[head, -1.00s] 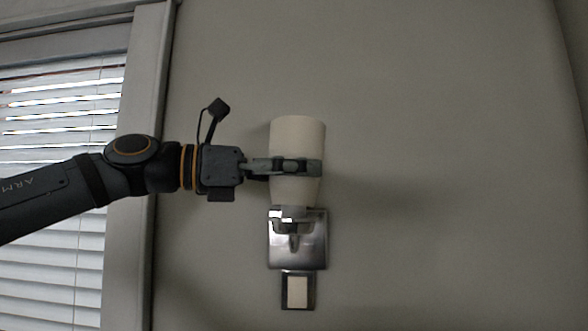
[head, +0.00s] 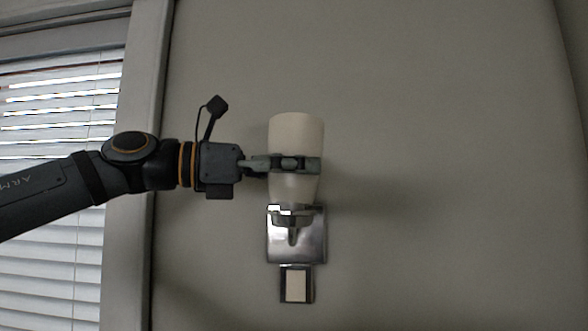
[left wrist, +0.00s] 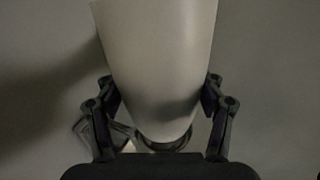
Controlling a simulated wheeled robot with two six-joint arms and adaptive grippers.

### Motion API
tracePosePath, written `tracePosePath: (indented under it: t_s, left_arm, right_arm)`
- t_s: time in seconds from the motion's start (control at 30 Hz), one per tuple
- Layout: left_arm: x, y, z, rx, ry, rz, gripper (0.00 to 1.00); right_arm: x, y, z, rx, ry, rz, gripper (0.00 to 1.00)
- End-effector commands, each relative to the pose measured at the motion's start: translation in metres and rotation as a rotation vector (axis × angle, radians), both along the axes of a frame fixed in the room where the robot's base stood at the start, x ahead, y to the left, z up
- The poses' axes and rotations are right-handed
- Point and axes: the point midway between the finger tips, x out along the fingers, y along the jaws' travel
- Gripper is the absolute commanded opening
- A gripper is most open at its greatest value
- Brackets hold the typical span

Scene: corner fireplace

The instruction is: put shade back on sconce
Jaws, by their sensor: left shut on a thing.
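The white shade (head: 296,133) is upright, wider at the top, at the middle of the head view. My left gripper (head: 308,165) is shut on the shade around its lower middle. The metal sconce (head: 312,240) is on the wall directly below, and the shade's lower end is at its holder. I cannot tell whether the shade is seated in it. In the left wrist view the shade (left wrist: 157,60) fills the space between the two fingers (left wrist: 160,100), with a ring-like part (left wrist: 165,142) at its lower end. My right gripper is out of view.
A light switch (head: 296,286) is on the wall just below the sconce. A window with white blinds (head: 55,120) and its frame (head: 142,100) are at the left, behind my left arm. The wall to the right is bare.

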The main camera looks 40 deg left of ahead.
Motion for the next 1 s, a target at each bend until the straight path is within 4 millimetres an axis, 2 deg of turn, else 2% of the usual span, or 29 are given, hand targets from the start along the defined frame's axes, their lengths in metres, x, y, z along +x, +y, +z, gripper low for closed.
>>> tracePosePath:
  t_s: [0.53,0.57,0.7,0.77,1.0]
  left_arm:
    - [-0.0001,0.0001,-0.0069,-0.001,-0.001,0.000,0.35]
    - [-0.0001,0.0001,-0.0068,-0.001,-0.001,0.000,0.70]
    - [0.0000,0.0001,-0.0064,-0.001,-0.001,0.000,0.89]
    - [0.0000,0.0001,-0.0064,-0.001,-0.001,0.000,0.96]
    - [0.0001,0.0001,-0.0066,0.000,0.000,0.000,0.96]
  right_arm:
    - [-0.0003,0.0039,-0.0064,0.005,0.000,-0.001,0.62]
    - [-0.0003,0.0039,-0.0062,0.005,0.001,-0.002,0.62]
    - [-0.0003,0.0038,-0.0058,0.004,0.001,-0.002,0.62]
    - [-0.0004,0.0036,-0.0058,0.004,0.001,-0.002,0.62]
    - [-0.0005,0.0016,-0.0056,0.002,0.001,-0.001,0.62]
